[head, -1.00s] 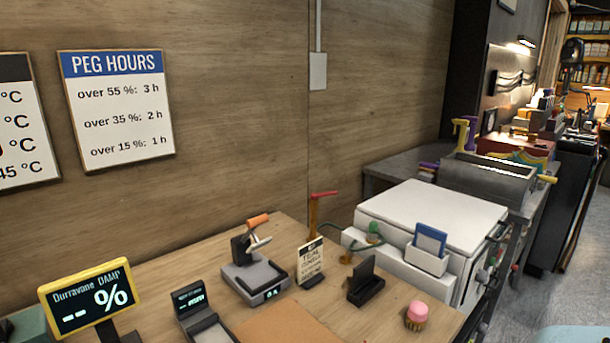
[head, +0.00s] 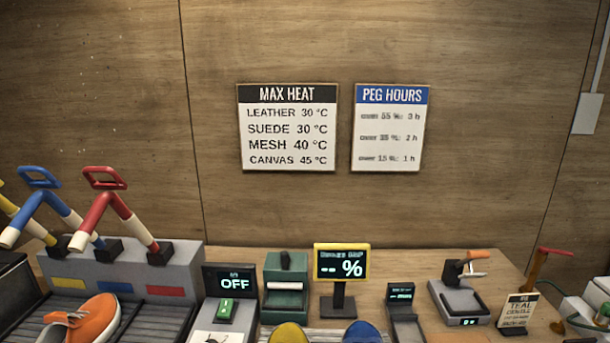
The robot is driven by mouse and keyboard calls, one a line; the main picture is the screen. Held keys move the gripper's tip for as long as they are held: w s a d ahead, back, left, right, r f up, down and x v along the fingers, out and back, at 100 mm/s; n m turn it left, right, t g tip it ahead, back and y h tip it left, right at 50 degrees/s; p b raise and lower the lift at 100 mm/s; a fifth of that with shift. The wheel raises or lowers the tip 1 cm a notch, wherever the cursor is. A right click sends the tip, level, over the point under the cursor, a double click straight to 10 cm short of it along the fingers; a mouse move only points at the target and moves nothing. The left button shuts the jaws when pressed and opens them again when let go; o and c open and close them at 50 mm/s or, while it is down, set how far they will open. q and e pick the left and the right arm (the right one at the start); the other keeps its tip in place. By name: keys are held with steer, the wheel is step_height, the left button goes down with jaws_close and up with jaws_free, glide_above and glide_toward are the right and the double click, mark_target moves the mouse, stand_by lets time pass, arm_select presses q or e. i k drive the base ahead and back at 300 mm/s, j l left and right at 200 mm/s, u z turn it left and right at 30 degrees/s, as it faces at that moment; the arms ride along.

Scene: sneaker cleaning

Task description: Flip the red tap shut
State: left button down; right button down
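The red tap (head: 555,252) stands at the far right of the bench in the head view. Its red lever lies close to level and points right, on top of an upright orange-brown post. The foot of the post is partly hidden behind a small sign reading TEAL (head: 517,310). From this view I cannot tell whether the tap is open or shut. Neither of my grippers is in view.
A grey device with an orange-tipped handle (head: 462,295) stands left of the tap. An orange sneaker (head: 92,320) lies at the lower left.

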mark_target(543, 250)
steer(key=k+l+z, duration=0.15)
steer(key=l+z, duration=0.15)
steer(key=l, duration=1.65)
steer(key=i+l+z, duration=0.1)
steer(key=l+z, duration=0.2)
steer(key=l, duration=1.6)
